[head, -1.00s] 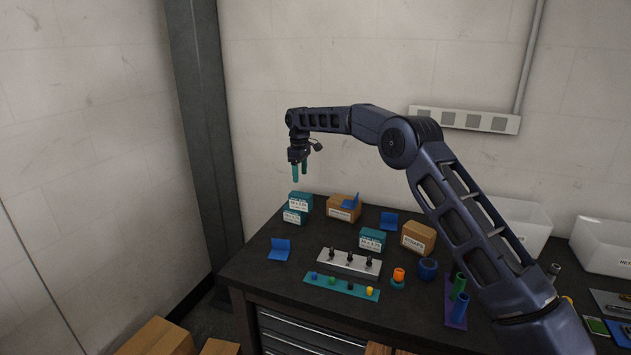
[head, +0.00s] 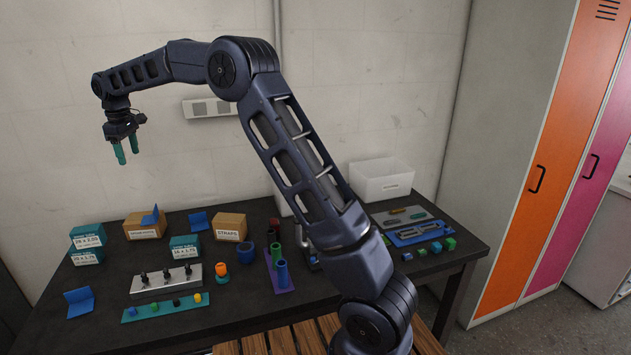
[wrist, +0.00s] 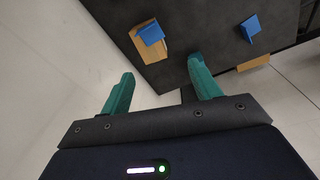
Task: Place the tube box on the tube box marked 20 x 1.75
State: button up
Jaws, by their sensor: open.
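Two teal tube boxes stand stacked at the left of the dark table. The upper tube box (head: 88,236) has a label that seems to read 28 x 2.00. The lower tube box (head: 87,257) seems to read 20 x 1.75. A third teal tube box (head: 185,247), its label apparently 16 x 1.75, stands to their right. My gripper (head: 127,158) is open and empty, well above the table and up to the right of the stack. The wrist view shows nothing between its teal fingers (wrist: 160,70), and no tube box is in sight there.
A brown cardboard box (head: 146,227) with a blue bracket on it and a STRAPS box (head: 230,227) stand behind. A peg block (head: 166,279), a teal strip (head: 165,308) and a purple tube stand (head: 277,272) are in front and right. A blue bracket (head: 79,301) lies near the left edge.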

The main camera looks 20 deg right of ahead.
jog(key=s+d+r+m+t, duration=0.1)
jog(key=s+d+r+m, duration=0.2)
jog(key=d, duration=0.9)
jog(key=s+d+r+m, duration=0.2)
jog(key=s+d+r, duration=0.25)
jog(key=d, duration=0.65)
jog(key=s+d+r+m+t, duration=0.1)
jog(key=s+d+r+m, duration=0.3)
jog(key=d, duration=0.8)
jog(key=s+d+f+m, duration=0.1)
jog(key=s+d+f, duration=0.3)
jog(key=s, duration=0.5)
jog(key=s+d+f+m+t, duration=0.1)
jog(key=s+d+f, duration=0.3)
jog(key=s+d, duration=0.5)
jog(key=s+d+f+m, duration=0.3)
jog(key=s+d, duration=0.3)
jog(key=s, duration=0.3)
jog(key=shift+s+d+f+t, duration=0.2)
jog(key=shift+d+f+t, duration=0.15)
jog(key=shift+f, duration=0.35)
